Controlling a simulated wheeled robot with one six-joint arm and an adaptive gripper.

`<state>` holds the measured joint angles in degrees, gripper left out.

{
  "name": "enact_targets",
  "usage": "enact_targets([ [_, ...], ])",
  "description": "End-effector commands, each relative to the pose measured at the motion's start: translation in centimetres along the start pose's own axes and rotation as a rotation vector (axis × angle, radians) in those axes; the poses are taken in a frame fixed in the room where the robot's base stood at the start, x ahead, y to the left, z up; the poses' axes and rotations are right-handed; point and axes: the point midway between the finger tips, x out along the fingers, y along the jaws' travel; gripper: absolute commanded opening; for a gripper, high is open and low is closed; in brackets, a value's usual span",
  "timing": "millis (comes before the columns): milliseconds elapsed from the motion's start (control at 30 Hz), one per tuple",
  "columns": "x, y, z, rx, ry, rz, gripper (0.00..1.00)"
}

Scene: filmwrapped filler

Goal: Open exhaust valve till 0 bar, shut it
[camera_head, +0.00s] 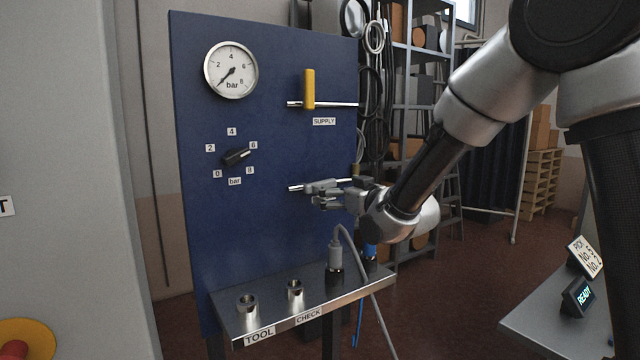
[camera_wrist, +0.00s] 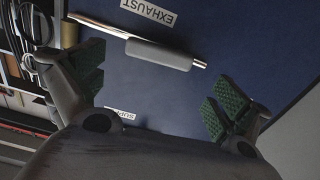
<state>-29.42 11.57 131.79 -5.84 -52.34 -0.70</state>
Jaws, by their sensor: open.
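The exhaust valve's grey lever (camera_wrist: 160,54) lies along its metal pipe in the wrist view, beside the EXHAUST label (camera_wrist: 148,11). In the head view the lever (camera_head: 322,185) is partly covered by my gripper (camera_head: 326,199). My gripper is open in front of the panel, close to the lever. In the wrist view the green-padded fingertips (camera_wrist: 155,88) stand wide apart, with the lever between and beyond them; contact is not visible. The round gauge (camera_head: 231,70) has its needle pointing lower left, at about 0 bar.
The blue panel (camera_head: 270,130) also carries the yellow supply lever (camera_head: 309,88), upright across its pipe, and a black knob (camera_head: 236,157) turned towards 6. Below, a metal shelf (camera_head: 270,316) holds sockets and a grey plug (camera_head: 335,256) with a hanging cable. A READY display (camera_head: 578,297) stands right.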

Motion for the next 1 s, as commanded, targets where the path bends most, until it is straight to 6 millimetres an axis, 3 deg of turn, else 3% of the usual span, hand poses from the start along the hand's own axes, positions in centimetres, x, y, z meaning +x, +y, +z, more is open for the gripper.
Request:
enact_targets([
  [133,1.2,0.0,-0.5,-0.001,0.023,0.000,1.00],
  [500,6.8,0.1,-0.6,-0.001,0.021,0.000,1.00],
  [867,7.7,0.1,-0.7,0.000,0.020,0.001,1.00],
  [1000,7.7,0.1,-0.7,0.000,0.020,0.001,0.78],
])
